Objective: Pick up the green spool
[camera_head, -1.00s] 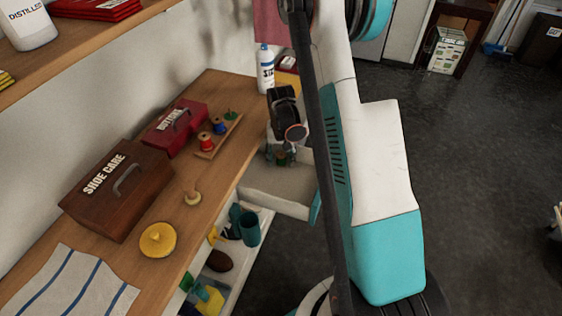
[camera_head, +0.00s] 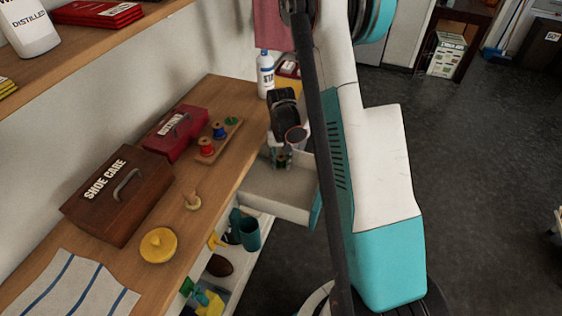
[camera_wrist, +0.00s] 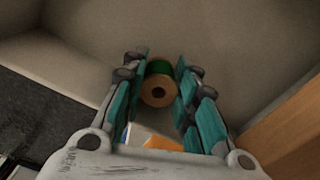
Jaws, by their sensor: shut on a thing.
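The green spool (camera_wrist: 159,82) has a green band and a pale wooden end with a dark hole. In the wrist view it sits between the teal-padded fingers of my gripper (camera_wrist: 160,85), which is shut on it. In the head view my gripper (camera_head: 281,160) points down into the open drawer (camera_head: 283,190), and only a little of the spool shows between the fingers. Whether the spool touches the drawer floor I cannot tell.
A wooden rack (camera_head: 222,140) with red and blue spools and a small green piece stands on the bench, near a red box (camera_head: 174,134). A white bottle (camera_head: 265,74) stands behind the drawer. The drawer walls surround my gripper. A white-and-orange item (camera_wrist: 150,140) shows below the fingers.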

